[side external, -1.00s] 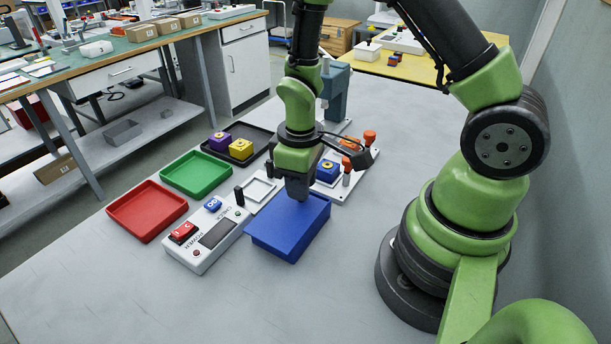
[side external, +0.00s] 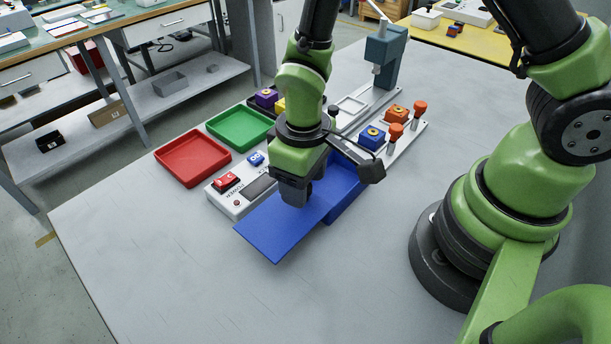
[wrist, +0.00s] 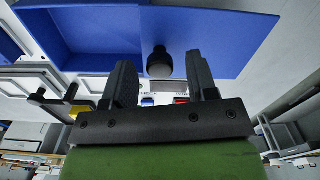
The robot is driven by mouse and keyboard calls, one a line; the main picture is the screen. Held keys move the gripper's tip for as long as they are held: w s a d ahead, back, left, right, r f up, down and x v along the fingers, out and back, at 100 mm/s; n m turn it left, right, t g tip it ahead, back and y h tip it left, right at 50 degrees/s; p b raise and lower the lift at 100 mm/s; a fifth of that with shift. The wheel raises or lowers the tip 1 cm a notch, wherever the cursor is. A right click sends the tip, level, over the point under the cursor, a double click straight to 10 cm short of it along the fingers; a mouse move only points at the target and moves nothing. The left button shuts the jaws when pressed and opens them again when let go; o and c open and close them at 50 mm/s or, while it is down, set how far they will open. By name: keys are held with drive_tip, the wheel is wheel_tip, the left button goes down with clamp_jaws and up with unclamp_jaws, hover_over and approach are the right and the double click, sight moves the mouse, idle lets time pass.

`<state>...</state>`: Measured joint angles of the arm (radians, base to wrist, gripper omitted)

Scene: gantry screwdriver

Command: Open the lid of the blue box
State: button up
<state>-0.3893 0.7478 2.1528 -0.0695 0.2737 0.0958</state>
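The blue box (side external: 346,198) is uncovered over part of its top in the side view; in the wrist view its open inside (wrist: 95,32) shows at upper left. Its flat blue lid (side external: 275,230) is shifted off to the front left and overhangs the box's edge. A dark round knob (wrist: 160,66) on the lid stands between my fingers. My gripper (wrist: 160,75) points down at the lid, with a visible gap between each finger and the knob. In the side view my gripper (side external: 295,198) hides the knob and part of the lid.
A white control unit (side external: 238,196) with red and blue buttons is just left of the lid. Red (side external: 193,158) and green (side external: 241,129) trays lie beyond it. A fixture with a blue block (side external: 372,138) and orange knobs stands behind. The front table is clear.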

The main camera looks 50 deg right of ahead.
wheel_tip(320, 180, up, 10)
idle(0.7)
drive_tip(key=s+d+r+m+t+y, duration=0.1)
drive_tip(key=s+d+r+m+t, duration=0.2)
drive_tip(key=s+r, duration=0.2)
drive_tip(key=s+d+r+m+t+y, duration=0.1)
drive_tip(key=s+d+r+m+t, duration=0.2)
drive_tip(key=r, duration=0.6)
drive_tip(key=shift+s+d+r+m+t, duration=0.3)
drive_tip(key=shift+s+d+t, duration=0.35)
drive_tip(key=shift+s, duration=0.5)
